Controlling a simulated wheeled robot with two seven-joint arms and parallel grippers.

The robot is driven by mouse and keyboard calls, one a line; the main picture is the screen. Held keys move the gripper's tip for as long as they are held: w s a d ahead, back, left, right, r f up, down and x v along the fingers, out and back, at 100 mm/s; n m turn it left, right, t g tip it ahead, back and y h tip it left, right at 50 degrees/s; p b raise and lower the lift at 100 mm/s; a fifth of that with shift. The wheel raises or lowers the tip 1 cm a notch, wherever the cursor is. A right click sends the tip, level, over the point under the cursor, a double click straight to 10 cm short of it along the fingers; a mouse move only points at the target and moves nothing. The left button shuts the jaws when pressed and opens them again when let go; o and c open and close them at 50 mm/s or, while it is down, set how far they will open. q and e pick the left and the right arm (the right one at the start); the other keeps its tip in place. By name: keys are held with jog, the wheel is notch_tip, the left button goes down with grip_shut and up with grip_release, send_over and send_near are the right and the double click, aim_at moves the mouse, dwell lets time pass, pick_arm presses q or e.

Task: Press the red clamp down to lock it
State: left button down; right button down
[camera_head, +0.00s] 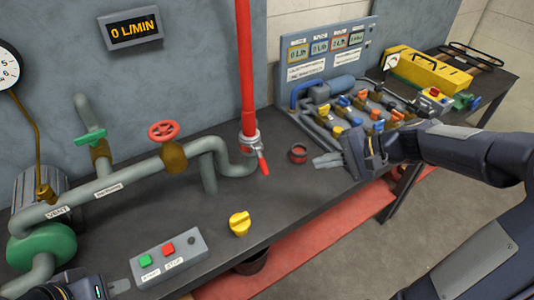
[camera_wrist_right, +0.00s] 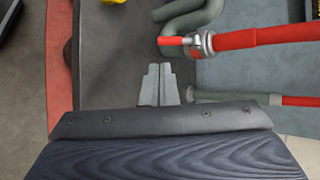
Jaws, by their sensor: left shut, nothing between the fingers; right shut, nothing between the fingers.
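The red clamp lever (camera_head: 263,165) hangs from a metal clamp collar (camera_head: 250,140) at the foot of the vertical red pipe (camera_head: 245,65), where it meets the grey pipe. The lever looks angled downward and outward; I cannot tell whether it is locked. In the right wrist view the red lever (camera_wrist_right: 171,41) sticks out leftward from the collar (camera_wrist_right: 203,43). My right gripper (camera_head: 316,161) is shut and empty, to the right of the clamp and apart from it. Its fingertips also show in the right wrist view (camera_wrist_right: 158,68). My left gripper (camera_head: 116,288) is shut and empty at the bottom left.
A small red cap-like piece (camera_head: 298,153) lies between the clamp and my right gripper. A yellow knob (camera_head: 239,223) and a button box (camera_head: 170,257) stand on the front of the dark bench. Valves with colored handles (camera_head: 360,105) stand behind my right gripper. Grey piping (camera_head: 130,180) fills the left.

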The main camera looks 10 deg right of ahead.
aim_at(266, 167)
jog(key=shift+m, duration=0.4)
jog(key=x, duration=0.4)
jog(key=w+p+x, duration=0.1)
jog(key=x, duration=0.4)
jog(key=w+x, duration=0.1)
jog(key=x, duration=0.4)
jog(key=shift+d+r+p, duration=0.15)
jog(key=shift+d+p, duration=0.05)
jog(key=shift+p, duration=0.2)
jog(key=b, duration=0.3)
jog(key=f+t+b, duration=0.1)
jog(key=b, duration=0.3)
jog(key=t+y+b, duration=0.1)
jog(key=b, duration=0.2)
jog(key=shift+w+a+f+n, duration=0.2)
jog(key=shift+w+a+n, duration=0.05)
jog(key=shift+n, duration=0.15)
jog(key=shift+r, duration=0.15)
